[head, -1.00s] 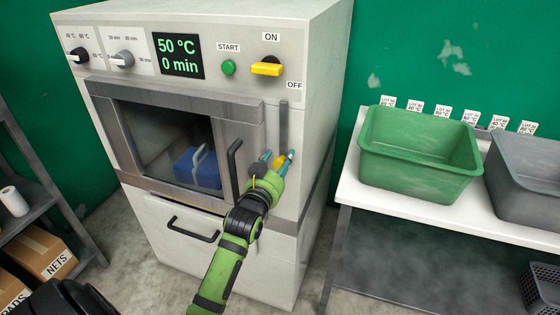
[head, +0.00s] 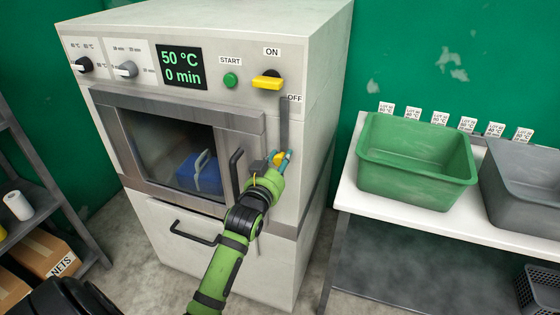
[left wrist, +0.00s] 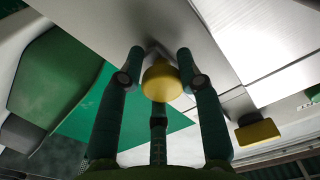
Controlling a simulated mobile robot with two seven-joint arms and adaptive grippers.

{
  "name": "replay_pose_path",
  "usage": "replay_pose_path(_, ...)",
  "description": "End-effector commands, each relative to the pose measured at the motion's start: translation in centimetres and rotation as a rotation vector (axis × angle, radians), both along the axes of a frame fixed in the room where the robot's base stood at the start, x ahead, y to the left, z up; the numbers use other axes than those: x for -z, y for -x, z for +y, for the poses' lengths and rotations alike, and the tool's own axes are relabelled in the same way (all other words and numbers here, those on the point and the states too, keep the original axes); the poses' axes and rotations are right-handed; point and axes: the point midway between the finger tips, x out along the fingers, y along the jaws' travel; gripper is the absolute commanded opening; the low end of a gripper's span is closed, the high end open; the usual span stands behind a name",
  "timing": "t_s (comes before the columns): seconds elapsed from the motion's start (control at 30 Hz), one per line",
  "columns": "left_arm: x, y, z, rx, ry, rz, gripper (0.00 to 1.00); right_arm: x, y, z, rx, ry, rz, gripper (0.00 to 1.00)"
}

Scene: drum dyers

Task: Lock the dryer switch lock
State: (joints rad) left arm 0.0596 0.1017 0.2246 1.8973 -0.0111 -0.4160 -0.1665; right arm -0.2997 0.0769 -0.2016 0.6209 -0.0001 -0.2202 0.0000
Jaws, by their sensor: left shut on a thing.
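The dryer (head: 225,118) stands in the middle of the head view. Its yellow switch (head: 267,83) sits under the ON label, with the OFF label below it to the right. The switch also shows at the right in the left wrist view (left wrist: 257,133). A grey vertical lock bar (head: 284,120) with a yellow knob (left wrist: 161,80) runs right of the door, its top beside the OFF label, below the switch. My left gripper (head: 280,157) is shut on the yellow knob, partly hiding it in the head view. My right gripper is not in view.
The dryer door (head: 180,150) is shut, with a blue container (head: 198,173) behind its glass. The door handle (head: 235,172) is close left of my gripper. A table (head: 345,196) with a green bin (head: 415,180) and a grey bin (head: 525,192) stands to the right.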

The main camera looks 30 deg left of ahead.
Motion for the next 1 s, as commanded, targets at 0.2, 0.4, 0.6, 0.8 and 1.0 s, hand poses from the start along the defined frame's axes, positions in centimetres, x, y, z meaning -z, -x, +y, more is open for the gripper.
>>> replay_pose_path(0.2,-1.75,-0.07,0.00,0.001,-0.004,-0.024,0.00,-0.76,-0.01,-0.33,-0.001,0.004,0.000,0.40)
replay_pose_path(0.4,-1.80,-0.07,0.05,0.000,-0.005,-0.025,0.55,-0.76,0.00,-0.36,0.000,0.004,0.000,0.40)
replay_pose_path(0.6,-1.66,-0.07,-0.04,0.002,-0.003,-0.023,0.58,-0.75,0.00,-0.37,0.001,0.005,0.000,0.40)
replay_pose_path(0.8,-1.47,-0.05,-0.07,0.002,-0.003,-0.019,0.58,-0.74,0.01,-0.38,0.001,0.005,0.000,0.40)
replay_pose_path(1.0,-1.31,-0.04,-0.06,0.002,-0.002,-0.015,0.58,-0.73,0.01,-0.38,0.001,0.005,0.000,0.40)
